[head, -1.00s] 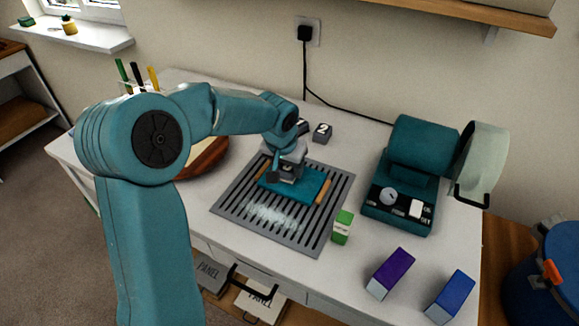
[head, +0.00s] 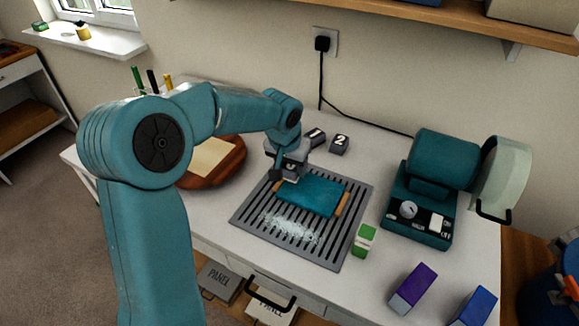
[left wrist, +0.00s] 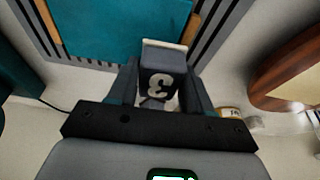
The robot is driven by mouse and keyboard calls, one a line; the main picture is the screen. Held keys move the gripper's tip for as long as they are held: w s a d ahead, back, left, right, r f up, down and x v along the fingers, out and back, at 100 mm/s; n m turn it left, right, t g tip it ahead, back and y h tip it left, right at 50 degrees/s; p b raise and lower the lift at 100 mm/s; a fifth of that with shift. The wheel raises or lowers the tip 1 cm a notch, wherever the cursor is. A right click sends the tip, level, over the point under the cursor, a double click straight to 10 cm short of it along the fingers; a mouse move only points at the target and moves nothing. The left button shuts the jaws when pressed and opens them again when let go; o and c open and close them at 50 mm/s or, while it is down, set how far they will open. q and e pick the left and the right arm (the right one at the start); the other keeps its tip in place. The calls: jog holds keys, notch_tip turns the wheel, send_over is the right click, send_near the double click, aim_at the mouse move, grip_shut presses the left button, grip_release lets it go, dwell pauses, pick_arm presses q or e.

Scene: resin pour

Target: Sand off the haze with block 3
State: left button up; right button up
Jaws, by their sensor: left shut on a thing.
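Block 3 (left wrist: 160,82) is dark grey with a white "3" and a pale far end. My left gripper (head: 288,174) is shut on it, with a finger on each side in the left wrist view (left wrist: 160,92). The teal panel (head: 310,196) lies on a grey slatted rack (head: 245,213), with wooden strips at its two ends. The panel also shows in the left wrist view (left wrist: 110,30). The gripper is at the panel's back left corner; I cannot tell whether the block touches it. The panel's visible face looks evenly teal. My right gripper is not in view.
White dust (head: 290,228) lies on the rack's front. Blocks 1 (head: 314,137) and 2 (head: 340,144) stand behind. A teal machine (head: 425,205) stands right; a round wooden board (head: 225,172) lies left. Green (head: 364,239), purple (head: 412,288) and blue (head: 474,306) boxes stand at the front right.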

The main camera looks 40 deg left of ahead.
pick_arm(q)
jog(key=shift+w+a+r+p, duration=0.1)
jog(key=shift+a+r+p, duration=0.1)
jog(key=shift+r+p, duration=0.8)
notch_tip(320, 180, up, 3)
jog(key=shift+d+f+p, duration=0.1)
jog(key=shift+d+p, duration=0.05)
jog(key=shift+p, duration=0.45)
jog(key=shift+r, duration=0.35)
